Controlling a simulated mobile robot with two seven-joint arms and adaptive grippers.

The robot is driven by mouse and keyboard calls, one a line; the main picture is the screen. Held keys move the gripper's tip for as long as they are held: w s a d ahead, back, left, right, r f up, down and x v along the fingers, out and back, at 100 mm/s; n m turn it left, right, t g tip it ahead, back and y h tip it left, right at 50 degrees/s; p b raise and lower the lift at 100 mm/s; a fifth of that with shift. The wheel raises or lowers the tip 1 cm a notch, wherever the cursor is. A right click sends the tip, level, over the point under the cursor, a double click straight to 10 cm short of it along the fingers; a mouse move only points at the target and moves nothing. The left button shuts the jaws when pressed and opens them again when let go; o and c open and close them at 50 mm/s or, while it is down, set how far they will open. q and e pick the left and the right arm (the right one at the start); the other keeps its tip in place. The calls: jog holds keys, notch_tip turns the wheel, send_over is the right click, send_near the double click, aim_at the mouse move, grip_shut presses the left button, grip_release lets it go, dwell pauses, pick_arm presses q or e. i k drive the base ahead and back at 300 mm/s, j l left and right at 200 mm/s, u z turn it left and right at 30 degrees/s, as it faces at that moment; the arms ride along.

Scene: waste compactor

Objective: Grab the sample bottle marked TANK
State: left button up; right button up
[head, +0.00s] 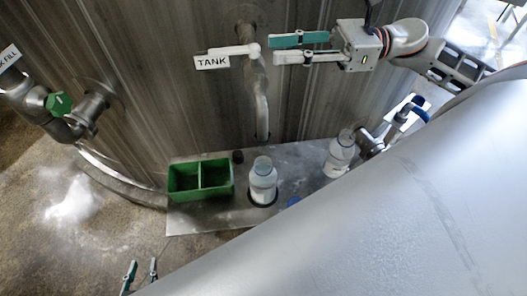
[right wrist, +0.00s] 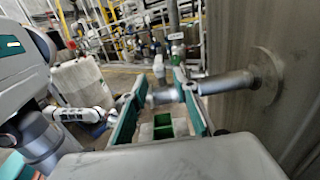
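The TANK sign (head: 212,62) hangs on a white lever handle (head: 235,50) atop a metal tap pipe (head: 261,105) on the tank wall. Under the spout, a clear bottle with whitish contents (head: 263,184) stands upright in a dark ring. A second similar bottle (head: 340,156) stands further right; I read no mark on either bottle. My right gripper (head: 274,49) is beside the lever's right end, fingers apart; contact is unclear. In the right wrist view its fingers (right wrist: 160,88) are spread. My left gripper (head: 142,268) is open and empty at the bottom, away from the bottles.
A green two-compartment bin (head: 201,197) sits on the metal shelf (head: 190,222), left of the bottle; it also shows in the right wrist view (right wrist: 163,128). A green-knobbed valve (head: 59,104) is at left. My large grey body part covers the lower right.

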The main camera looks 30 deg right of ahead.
aim_at(262, 176)
jog(key=k+l, duration=0.1)
jog(key=l, duration=0.25)
jog(key=k+l, duration=0.1)
jog(key=l, duration=0.25)
jog(key=k+l, duration=0.1)
jog(key=l, duration=0.25)
jog(key=k+l, duration=0.1)
jog(key=l, duration=0.25)
